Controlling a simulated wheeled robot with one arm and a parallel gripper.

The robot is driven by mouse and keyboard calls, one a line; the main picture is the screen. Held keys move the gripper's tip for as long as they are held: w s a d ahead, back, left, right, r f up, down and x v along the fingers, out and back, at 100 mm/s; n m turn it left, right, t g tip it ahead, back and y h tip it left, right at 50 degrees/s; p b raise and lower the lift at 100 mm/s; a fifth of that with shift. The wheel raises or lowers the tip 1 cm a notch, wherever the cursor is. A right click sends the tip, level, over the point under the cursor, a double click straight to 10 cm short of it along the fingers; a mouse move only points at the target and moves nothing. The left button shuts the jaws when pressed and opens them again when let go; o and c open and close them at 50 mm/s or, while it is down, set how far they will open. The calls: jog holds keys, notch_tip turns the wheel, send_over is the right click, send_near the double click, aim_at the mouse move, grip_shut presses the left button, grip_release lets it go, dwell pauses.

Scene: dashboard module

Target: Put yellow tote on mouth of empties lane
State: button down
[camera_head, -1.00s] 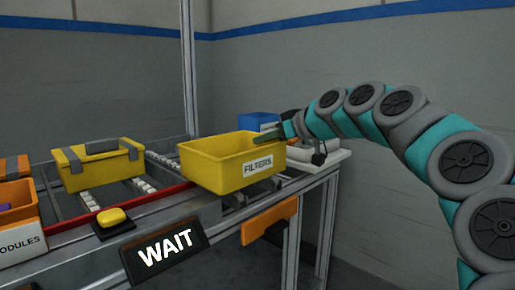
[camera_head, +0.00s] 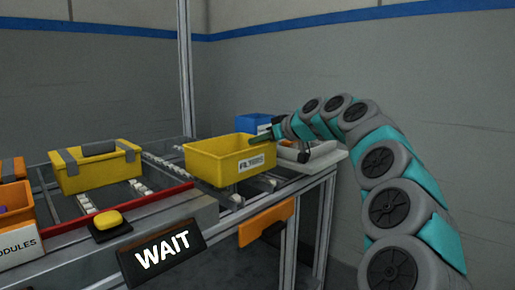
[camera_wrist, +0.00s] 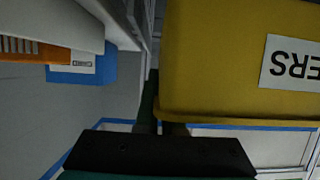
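The yellow tote (camera_head: 212,166), with a white FILTERS label, is upright at the right part of the roller rack in the head view. My gripper (camera_head: 263,136) is at its right rim, with the fingers closed on the tote's wall. In the wrist view the tote (camera_wrist: 225,60) fills the upper right, and my gripper (camera_wrist: 160,112) meets its edge; part of one finger is hidden by it. Whether the tote rests on the rack or hangs just above it is unclear. A roller lane (camera_head: 160,161) runs left of the tote; no visible sign marks the empties lane.
A yellow case with grey straps (camera_head: 78,179) sits on the rack left of the tote. A red rail (camera_head: 140,199), yellow button (camera_head: 108,219) and WAIT sign (camera_head: 162,252) line the front. A blue bin (camera_head: 252,122) stands behind. An orange part (camera_head: 266,222) hangs below.

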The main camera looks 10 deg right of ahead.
jog(key=shift+f, duration=1)
jog(key=shift+f, duration=0.15)
jog(key=c, duration=1)
grip_release()
jog(key=shift+c, duration=0.2)
jog(key=shift+r, duration=0.2)
jog(key=v, duration=1.2)
